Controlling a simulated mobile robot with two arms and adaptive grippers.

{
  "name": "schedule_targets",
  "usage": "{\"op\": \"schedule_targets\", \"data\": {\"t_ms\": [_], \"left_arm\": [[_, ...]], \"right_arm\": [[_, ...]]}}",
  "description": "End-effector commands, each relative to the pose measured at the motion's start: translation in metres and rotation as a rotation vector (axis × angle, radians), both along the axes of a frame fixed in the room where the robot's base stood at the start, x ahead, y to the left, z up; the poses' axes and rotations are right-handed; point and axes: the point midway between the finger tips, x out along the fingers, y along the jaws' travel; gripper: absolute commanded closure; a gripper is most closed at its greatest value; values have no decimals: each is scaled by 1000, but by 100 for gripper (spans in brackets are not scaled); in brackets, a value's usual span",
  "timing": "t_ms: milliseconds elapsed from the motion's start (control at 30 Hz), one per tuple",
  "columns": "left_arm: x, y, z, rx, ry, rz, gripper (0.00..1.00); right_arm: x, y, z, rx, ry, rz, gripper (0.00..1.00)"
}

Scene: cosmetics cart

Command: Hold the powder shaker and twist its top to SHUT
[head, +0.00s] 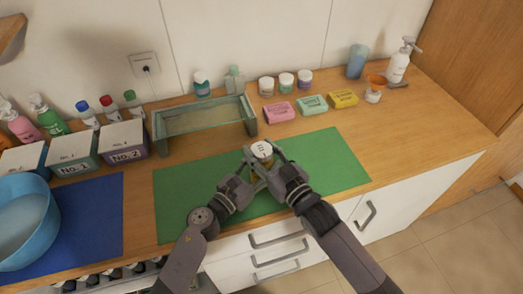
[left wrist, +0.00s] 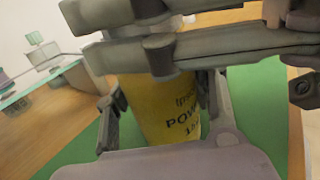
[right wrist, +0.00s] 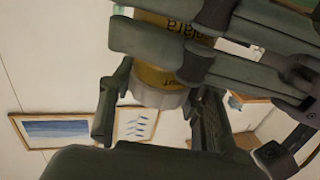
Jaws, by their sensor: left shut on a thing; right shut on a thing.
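The powder shaker (head: 262,149) stands upright over the green mat, its pale round top facing up with small dark marks that are too small to read. Its yellow, lettered body shows in the left wrist view (left wrist: 168,108). My left gripper (head: 256,172) is shut around the yellow body. My right gripper (head: 264,155) is shut around the top, just above the left one. In the right wrist view the pale top (right wrist: 160,97) sits between the right fingers, and the left fingers cross the yellow body. The fingers hide much of the shaker.
The green mat (head: 335,165) lies under both grippers. An empty greenish tray (head: 205,125) stands behind. Soap boxes (head: 312,104), jars and bottles line the back. A blue bowl (head: 45,225) on a blue mat (head: 95,215) and numbered boxes (head: 122,140) are at left.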

Motion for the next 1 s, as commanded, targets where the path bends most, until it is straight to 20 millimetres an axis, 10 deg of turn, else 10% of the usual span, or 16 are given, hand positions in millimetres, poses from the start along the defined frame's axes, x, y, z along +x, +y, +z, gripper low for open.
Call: {"op": "schedule_targets", "data": {"t_ms": [733, 767, 1000], "left_arm": [[-3, -4, -2, 2, 3, -9, 78], [-3, -3, -2, 2, 3, -9, 78], [-2, -2, -2, 2, 4, -5, 78]], "right_arm": [[0, 1, 3, 6, -1, -81, 84], [0, 1, 3, 6, -1, -81, 54], [0, 0, 1, 3, 2, -82, 38]]}}
